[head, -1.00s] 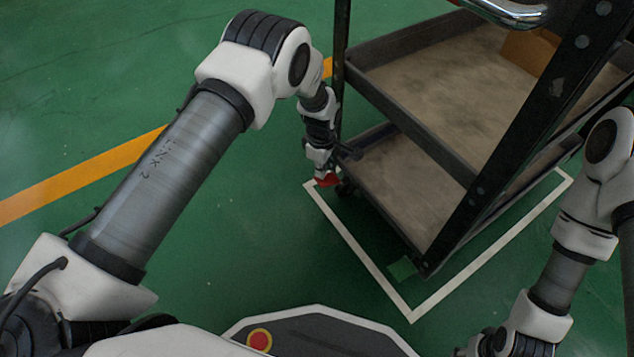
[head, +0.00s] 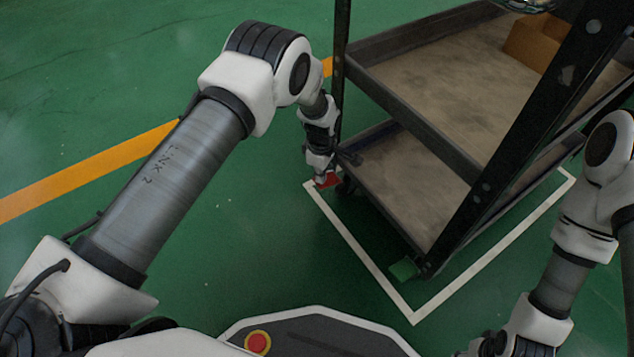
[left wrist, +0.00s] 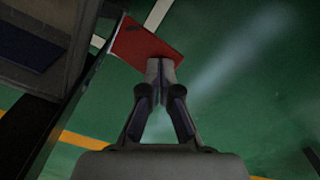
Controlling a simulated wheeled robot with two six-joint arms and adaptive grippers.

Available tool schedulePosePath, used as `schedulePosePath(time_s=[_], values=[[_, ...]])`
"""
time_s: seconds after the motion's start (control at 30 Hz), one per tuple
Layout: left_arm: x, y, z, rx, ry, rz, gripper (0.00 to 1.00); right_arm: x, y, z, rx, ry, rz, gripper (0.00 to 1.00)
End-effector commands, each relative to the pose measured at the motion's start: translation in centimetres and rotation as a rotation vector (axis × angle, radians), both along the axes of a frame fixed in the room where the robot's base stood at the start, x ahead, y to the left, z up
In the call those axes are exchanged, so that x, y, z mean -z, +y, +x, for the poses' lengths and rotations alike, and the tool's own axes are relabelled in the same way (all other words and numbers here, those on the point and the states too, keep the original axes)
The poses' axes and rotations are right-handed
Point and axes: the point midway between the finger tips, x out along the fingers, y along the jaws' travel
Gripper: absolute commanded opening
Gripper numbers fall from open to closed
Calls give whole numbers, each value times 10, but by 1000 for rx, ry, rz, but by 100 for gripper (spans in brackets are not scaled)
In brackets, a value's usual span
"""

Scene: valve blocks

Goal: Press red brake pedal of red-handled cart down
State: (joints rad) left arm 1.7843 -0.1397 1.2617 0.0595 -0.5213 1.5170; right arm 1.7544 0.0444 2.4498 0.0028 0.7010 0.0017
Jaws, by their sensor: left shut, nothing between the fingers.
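The red brake pedal (head: 331,181) is a small flat plate low at the near left corner of the cart. It shows larger in the left wrist view (left wrist: 147,46). My left gripper (head: 321,180) is shut and empty, reaching down at the pedal. In the left wrist view its fingertips (left wrist: 160,70) overlap the pedal's edge; whether they touch or press it I cannot tell. The cart (head: 420,103) has two grey trays and a dark frame. My right gripper is out of view.
A green pedal (head: 404,269) sits low at the cart's near right corner. A white floor outline (head: 362,262) surrounds the cart's base. A cardboard box (head: 535,42) lies on the upper tray. Green floor left of the cart is clear, crossed by a yellow stripe (head: 90,171).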

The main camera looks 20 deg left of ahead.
Motion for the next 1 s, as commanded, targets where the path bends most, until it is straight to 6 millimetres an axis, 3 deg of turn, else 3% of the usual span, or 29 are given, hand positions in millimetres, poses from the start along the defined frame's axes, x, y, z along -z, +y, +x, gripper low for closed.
schedulePosePath(time_s=[0.73,0.9,1.0], values=[[24,0,0,0,0,0,0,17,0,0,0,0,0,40],[22,0,0,0,0,0,0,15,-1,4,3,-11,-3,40],[8,0,0,0,-1,0,0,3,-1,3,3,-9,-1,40]])
